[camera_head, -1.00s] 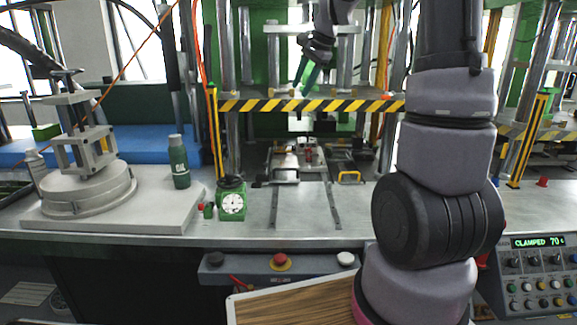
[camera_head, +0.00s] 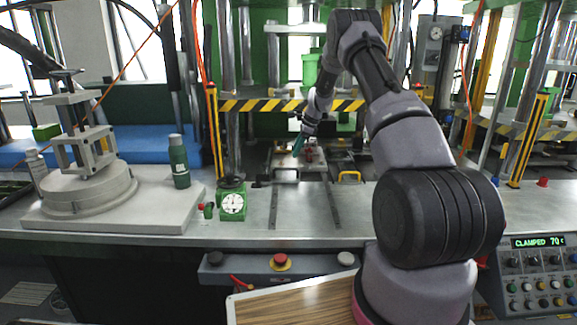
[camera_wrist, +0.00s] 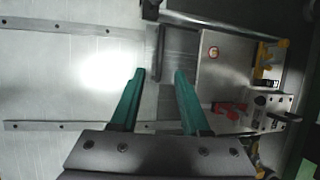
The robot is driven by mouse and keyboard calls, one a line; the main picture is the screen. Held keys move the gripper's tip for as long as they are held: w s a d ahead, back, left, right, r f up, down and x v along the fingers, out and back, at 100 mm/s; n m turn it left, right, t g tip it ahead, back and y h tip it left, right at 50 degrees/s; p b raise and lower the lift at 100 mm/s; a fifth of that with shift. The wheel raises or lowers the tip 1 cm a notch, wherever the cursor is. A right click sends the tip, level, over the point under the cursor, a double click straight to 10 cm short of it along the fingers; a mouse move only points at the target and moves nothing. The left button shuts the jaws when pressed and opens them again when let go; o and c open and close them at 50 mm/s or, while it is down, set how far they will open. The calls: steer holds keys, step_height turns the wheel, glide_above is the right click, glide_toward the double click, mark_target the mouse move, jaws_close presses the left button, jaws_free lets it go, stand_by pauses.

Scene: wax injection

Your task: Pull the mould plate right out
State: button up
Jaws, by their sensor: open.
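The mould plate (camera_head: 314,168) is a flat metal plate lying in the press, at the back of the steel bench between two dark rails. A dark bar handle (camera_head: 286,172) is at its front edge. In the wrist view the plate (camera_wrist: 222,72) is at the right, with the bar handle (camera_wrist: 160,50) at its near side. My gripper (camera_head: 298,146) has teal fingers and is low over the plate's front. In the wrist view my gripper (camera_wrist: 160,73) is open, and the handle's near end shows between the fingertips. I cannot tell whether they touch it.
A red clamp (camera_wrist: 230,109) is on the plate, with a yellow handle (camera_wrist: 263,60) beyond. The striped crossbar (camera_head: 285,105) spans the press above my gripper. A green dial gauge (camera_head: 232,203) stands left of the rails. The bench between the rails (camera_head: 303,208) is clear.

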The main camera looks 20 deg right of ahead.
mark_target(289, 169)
steer(key=x, duration=0.8)
steer(key=shift+f, duration=0.2)
jaws_close()
stand_by(1.1)
